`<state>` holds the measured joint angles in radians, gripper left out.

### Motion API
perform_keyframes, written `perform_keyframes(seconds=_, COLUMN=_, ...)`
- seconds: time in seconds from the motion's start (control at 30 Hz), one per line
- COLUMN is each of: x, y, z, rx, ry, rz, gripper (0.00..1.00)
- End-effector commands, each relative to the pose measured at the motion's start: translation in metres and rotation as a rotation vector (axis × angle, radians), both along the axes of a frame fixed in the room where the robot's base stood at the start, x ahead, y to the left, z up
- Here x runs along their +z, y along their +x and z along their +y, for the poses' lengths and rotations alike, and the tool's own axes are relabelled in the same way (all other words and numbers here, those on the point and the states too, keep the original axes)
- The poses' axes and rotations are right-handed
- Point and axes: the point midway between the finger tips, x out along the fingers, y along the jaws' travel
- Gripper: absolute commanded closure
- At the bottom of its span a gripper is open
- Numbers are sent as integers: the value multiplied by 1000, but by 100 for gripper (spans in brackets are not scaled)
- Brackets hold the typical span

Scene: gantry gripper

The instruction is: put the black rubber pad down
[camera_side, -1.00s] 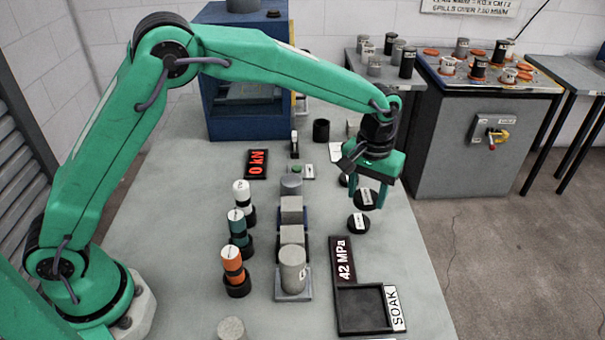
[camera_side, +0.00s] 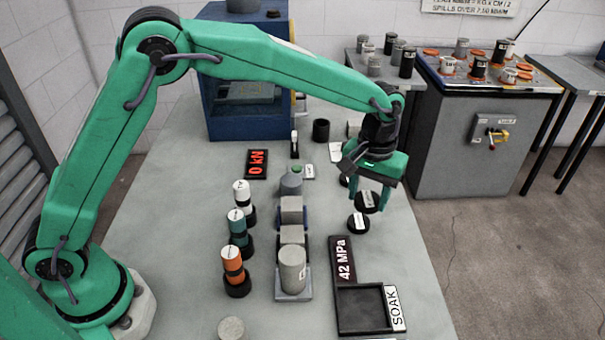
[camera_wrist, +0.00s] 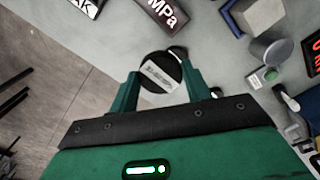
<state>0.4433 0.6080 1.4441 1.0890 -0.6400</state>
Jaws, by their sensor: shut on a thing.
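My gripper (camera_side: 368,206) is shut on a black rubber pad (camera_side: 367,203), a round disc with a pale label, at the right side of the bench. In the wrist view the pad (camera_wrist: 161,72) sits between the two green fingers, its label facing up. Whether its underside touches the bench cannot be told. A second black labelled disc (camera_side: 358,224) lies on the bench just in front of the gripper. Another dark disc (camera_side: 345,181) is partly hidden behind the fingers.
A black tray marked SOAK (camera_side: 363,308) and a 42 MPa display (camera_side: 342,260) lie nearer the front. A row of grey specimens (camera_side: 293,268) and coloured cylinders (camera_side: 234,262) stand to the left. The bench's right edge is close to the gripper.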

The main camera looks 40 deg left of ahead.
Motion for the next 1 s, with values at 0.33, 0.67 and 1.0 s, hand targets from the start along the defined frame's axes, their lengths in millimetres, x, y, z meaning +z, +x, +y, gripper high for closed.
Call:
perform_keyframes(seconds=0.33, x=34, y=-54, z=-24, rx=-5, ry=-2, rz=-2, gripper=74)
perform_keyframes(seconds=0.67, x=69, y=-133, z=-41, rx=-5, ry=-2, rz=-2, gripper=74)
perform_keyframes(seconds=1.0, x=93, y=-214, z=-39, rx=-5, ry=-2, rz=-1, gripper=74)
